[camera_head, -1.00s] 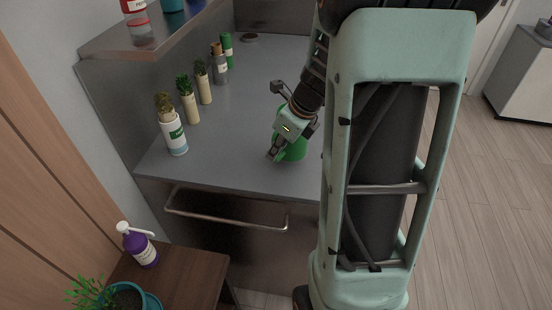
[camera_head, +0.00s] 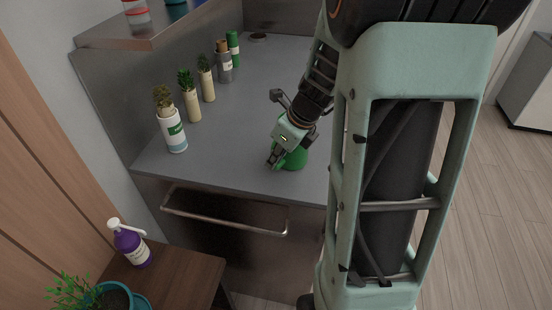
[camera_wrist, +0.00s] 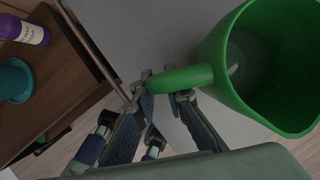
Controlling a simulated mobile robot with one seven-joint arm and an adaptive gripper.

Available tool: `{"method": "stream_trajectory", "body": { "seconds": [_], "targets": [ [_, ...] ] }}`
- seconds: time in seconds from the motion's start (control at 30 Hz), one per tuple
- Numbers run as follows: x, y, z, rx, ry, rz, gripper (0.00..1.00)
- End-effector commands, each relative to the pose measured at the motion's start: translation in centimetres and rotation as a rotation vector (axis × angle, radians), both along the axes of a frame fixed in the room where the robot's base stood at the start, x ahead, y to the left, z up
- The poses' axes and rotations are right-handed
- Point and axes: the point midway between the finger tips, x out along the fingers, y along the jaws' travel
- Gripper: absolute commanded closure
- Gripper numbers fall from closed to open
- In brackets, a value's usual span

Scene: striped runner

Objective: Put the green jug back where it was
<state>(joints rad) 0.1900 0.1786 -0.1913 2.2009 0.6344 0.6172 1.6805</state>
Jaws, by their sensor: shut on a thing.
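The green jug (camera_head: 295,159) is at the front part of the grey counter (camera_head: 232,150), partly hidden behind my gripper in the head view. My gripper (camera_head: 275,162) reaches down to it from the upper right. In the wrist view the open-topped jug (camera_wrist: 215,62) fills the upper right, and its handle (camera_wrist: 182,79) points left between my gripper's fingers (camera_wrist: 164,92). The fingers are shut on the handle. I cannot tell whether the jug's base touches the counter.
Several bottles and jars, such as a white bottle (camera_head: 173,131), line the counter's left side. A shelf (camera_head: 150,32) hangs above them. A rail (camera_head: 222,214) runs along the counter's front. A wooden side table (camera_head: 185,271) holds a purple pump bottle (camera_head: 131,246) and a potted plant (camera_head: 125,297). The counter's middle is clear.

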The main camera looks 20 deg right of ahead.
Motion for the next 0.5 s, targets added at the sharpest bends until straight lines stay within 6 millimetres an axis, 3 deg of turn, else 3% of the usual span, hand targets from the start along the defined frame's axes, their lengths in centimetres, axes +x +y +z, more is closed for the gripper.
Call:
{"method": "stream_trajectory", "body": {
  "seconds": [0.07, 0.1, 0.23, 0.5],
  "targets": [
    [0.06, -0.05, -0.27, -0.001, -0.002, -0.001, 1.0],
    [-0.01, -0.01, -0.25, 0.0, 0.0, -0.001, 0.84],
    [-0.02, -0.02, -0.24, 0.0, 0.001, -0.001, 0.71],
    [-0.01, -0.02, -0.13, 0.0, 0.0, -0.001, 0.71]
  ]
}}
